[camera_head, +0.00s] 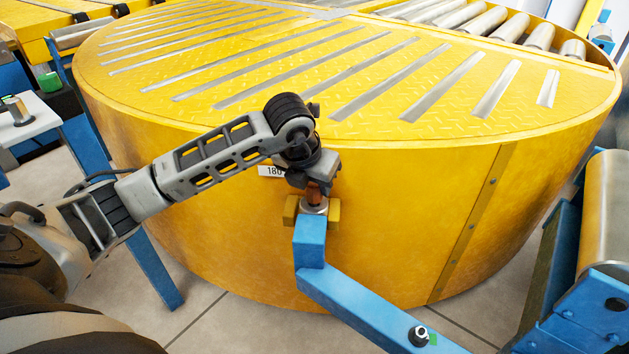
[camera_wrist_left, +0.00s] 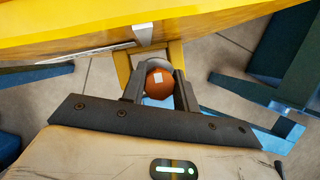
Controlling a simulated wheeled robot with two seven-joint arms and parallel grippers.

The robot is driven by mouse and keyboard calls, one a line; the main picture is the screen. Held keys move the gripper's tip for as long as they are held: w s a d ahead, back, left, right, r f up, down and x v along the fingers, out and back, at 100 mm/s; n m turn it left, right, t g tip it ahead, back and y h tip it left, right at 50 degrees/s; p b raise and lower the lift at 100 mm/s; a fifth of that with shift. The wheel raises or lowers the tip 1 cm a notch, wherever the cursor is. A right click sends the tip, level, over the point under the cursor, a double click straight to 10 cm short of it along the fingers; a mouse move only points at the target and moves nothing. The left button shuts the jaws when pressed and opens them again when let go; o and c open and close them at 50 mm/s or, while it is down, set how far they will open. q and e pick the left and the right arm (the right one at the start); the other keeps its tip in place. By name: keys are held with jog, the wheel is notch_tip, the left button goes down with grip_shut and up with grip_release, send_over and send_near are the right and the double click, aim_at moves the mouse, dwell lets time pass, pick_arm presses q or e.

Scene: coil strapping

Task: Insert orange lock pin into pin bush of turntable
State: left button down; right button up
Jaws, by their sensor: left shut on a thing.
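The orange lock pin (camera_head: 315,194) is upright in front of the yellow turntable (camera_head: 400,200). My left gripper (camera_head: 312,180) is shut on it, above the metal pin bush (camera_head: 314,207). The bush sits between yellow lugs on the turntable's side, at the top of a blue bracket (camera_head: 309,240). The pin's lower end meets the bush opening; how deep it sits I cannot tell. In the left wrist view the round orange pin head (camera_wrist_left: 160,82) shows between the two fingers, with part of a pale metal ring behind it. My right gripper is not in view.
A blue arm (camera_head: 365,310) with a bolt runs from the bracket to the lower right. A roller (camera_head: 606,215) on a blue frame stands at the right. A white table (camera_head: 30,118) is at the left edge. Tiled floor shows below the turntable.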

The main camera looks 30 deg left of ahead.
pick_arm(q)
jog(key=shift+f+b, duration=0.4)
jog(key=shift+f, duration=0.2)
jog(key=c, duration=1)
grip_release()
jog(key=shift+r, duration=0.1)
